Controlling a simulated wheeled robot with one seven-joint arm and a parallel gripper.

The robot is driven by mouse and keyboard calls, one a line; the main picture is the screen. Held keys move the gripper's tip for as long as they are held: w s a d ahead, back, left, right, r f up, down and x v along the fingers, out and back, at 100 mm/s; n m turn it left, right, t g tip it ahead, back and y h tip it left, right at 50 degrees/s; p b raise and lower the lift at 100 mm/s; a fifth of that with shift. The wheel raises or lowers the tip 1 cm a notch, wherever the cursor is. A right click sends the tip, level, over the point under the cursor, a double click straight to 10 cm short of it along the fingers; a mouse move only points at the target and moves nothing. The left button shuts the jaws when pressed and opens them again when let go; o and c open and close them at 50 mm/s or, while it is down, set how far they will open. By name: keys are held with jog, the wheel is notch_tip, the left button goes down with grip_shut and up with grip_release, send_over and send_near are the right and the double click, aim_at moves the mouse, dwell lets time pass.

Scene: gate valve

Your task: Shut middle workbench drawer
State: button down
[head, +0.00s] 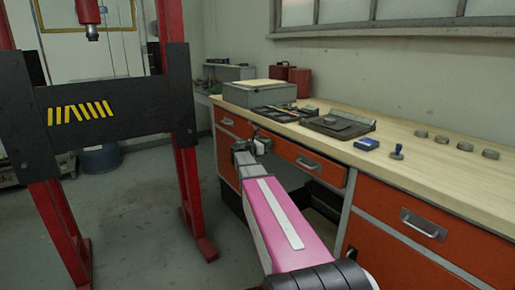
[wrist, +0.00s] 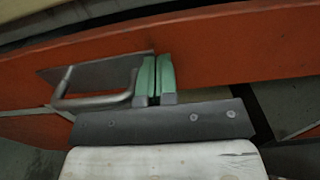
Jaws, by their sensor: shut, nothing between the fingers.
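The middle workbench drawer (head: 325,173) has a wide orange front and a grey bar handle (head: 308,163). Its front stands a little out from the bench frame at its right end. My gripper (head: 262,146) is at the left part of this drawer front, shut and empty. In the wrist view, the two green fingertips (wrist: 156,76) are together against or very near the orange front (wrist: 235,45). A grey handle (wrist: 95,97) is just left of them. A dark gap shows above the front's top edge. I cannot tell whether the fingers touch the front.
Other orange drawers are at the left (head: 228,122) and right (head: 395,215). A red press frame (head: 182,150) stands left. Floor between is clear.

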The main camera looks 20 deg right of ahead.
jog(key=shift+x, duration=1.65)
jog(key=shift+w+d, duration=0.15)
